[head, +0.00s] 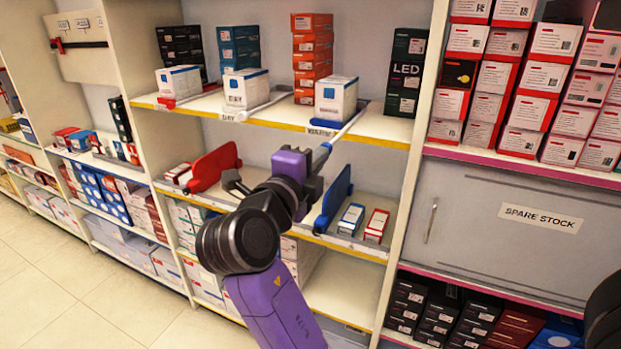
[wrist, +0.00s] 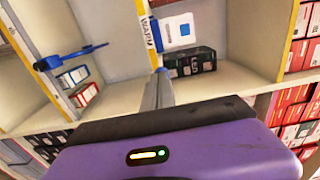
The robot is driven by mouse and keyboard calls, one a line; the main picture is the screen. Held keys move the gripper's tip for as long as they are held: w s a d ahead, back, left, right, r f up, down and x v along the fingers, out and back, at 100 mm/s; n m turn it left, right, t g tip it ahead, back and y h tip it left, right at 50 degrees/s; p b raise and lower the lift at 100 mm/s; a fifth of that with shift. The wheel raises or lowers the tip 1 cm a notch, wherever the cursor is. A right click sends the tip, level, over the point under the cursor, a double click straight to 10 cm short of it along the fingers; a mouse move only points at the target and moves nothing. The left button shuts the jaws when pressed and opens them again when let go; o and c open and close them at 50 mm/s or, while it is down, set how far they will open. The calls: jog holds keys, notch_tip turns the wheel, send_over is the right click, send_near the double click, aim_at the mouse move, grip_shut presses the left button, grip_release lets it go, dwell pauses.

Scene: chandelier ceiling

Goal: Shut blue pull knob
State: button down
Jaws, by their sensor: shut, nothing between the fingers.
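My purple gripper (head: 312,166) is shut and empty, close beside the knob. I cannot tell whether they touch.
A white box (head: 336,99) stands behind the rod. Below are a blue divider (head: 334,200) and a red divider (head: 212,168). Other rods lie on the shelf to the left. A closed SPARE STOCK panel (head: 500,225) is on the right.

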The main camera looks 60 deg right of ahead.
aim_at(339, 135)
jog(key=d+b, duration=0.2)
jog(key=d, duration=0.1)
jog(key=d+b, duration=0.1)
jog(key=d, duration=0.2)
jog(key=d+b, duration=0.2)
jog(key=d, duration=0.2)
jog(key=shift+w+d+f+b, duration=0.1)
jog(key=shift+w+b, duration=0.2)
jog(key=shift+w, duration=0.1)
jog(key=shift+d, duration=0.3)
jog(key=shift+r, duration=0.2)
